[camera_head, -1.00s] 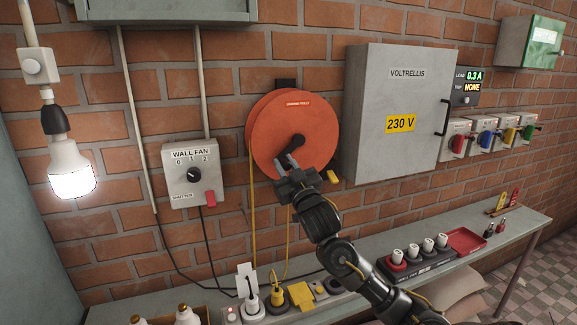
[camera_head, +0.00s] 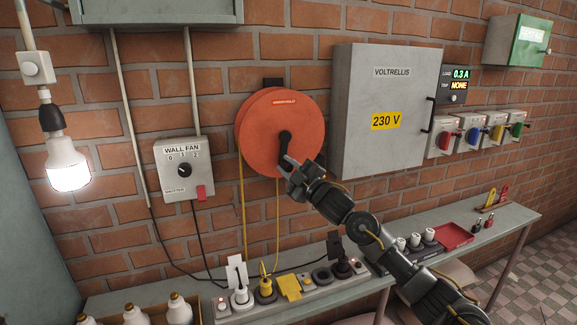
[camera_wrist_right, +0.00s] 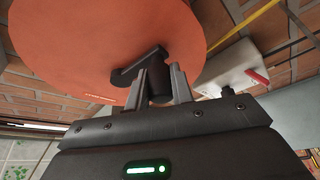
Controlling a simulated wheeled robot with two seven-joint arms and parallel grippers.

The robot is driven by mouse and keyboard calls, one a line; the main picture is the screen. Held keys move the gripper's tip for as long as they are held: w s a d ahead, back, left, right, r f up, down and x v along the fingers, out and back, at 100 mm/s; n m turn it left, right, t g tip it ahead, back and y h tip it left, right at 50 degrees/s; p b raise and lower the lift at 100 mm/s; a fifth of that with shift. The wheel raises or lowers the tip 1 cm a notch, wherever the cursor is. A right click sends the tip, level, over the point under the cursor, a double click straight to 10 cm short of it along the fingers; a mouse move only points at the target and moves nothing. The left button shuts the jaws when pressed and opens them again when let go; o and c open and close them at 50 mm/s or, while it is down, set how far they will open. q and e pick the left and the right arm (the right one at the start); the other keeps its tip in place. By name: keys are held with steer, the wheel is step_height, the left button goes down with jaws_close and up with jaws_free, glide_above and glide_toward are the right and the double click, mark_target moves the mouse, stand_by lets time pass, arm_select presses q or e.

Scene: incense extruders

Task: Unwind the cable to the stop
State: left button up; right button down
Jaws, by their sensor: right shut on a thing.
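The orange cable reel (camera_head: 262,120) is mounted on the brick wall, with a black crank at its centre (camera_head: 284,138). My right gripper (camera_head: 288,165) is at the lower part of the reel face. In the right wrist view my right gripper (camera_wrist_right: 162,88) is shut on the dark crank handle (camera_wrist_right: 157,75), in front of the orange reel (camera_wrist_right: 90,45). Yellow cable (camera_head: 243,205) hangs from the reel's left side, and a second yellow strand hangs below it. My left gripper is not in view.
A bench (camera_head: 520,217) runs below, with a power strip, plugs and a red tray (camera_head: 453,236). A grey VOLTRELLIS cabinet (camera_head: 385,95) stands right of the reel. A wall fan switch box (camera_head: 180,172) and a lit bulb (camera_head: 68,170) are to the left.

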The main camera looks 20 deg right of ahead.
steer(key=shift+d+n, duration=0.35)
steer(key=shift+n, duration=0.25)
steer(key=shift+d+n+g+y, duration=0.2)
steer(key=shift+n+g+y, duration=0.1)
steer(key=shift+n+g, duration=0.1)
steer(key=c, duration=1.2)
jaws_free()
steer(key=b+v, duration=0.3)
steer(key=v, duration=0.8)
